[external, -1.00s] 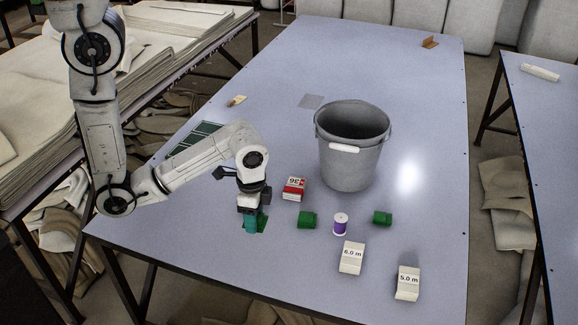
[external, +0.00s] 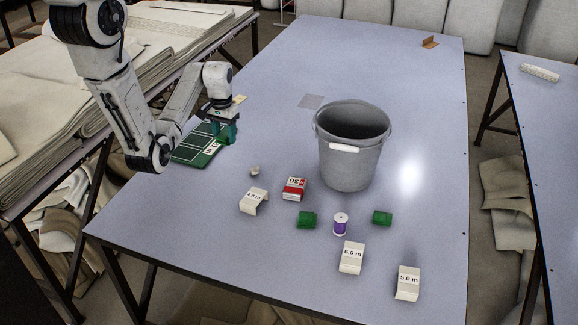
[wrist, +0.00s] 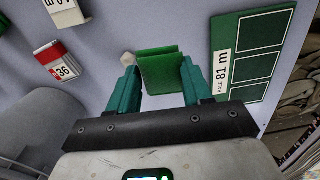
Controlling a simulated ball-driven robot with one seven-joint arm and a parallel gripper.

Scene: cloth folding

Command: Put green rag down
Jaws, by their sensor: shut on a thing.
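The green rag (wrist: 160,72) is a small folded piece between the teal fingers of my gripper (wrist: 158,80) in the wrist view. My gripper is shut on it. In the external view my gripper (external: 225,134) is at the right edge of a green board (external: 186,155) with white outlined rectangles, and the rag is mostly hidden by the fingers. In the wrist view the board (wrist: 262,33), labelled 81 m, lies right of the rag. I cannot tell how high the rag is above the table. Two other green folded pieces (external: 307,219) (external: 382,218) lie on the table.
A grey bucket (external: 350,165) stands mid-table. Near it are a red and white 36 box (external: 293,189), a purple spool (external: 340,224) and white cards (external: 253,201) (external: 351,257) (external: 408,283). A small pale lump (external: 255,170) lies near my gripper. The far table is mostly clear.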

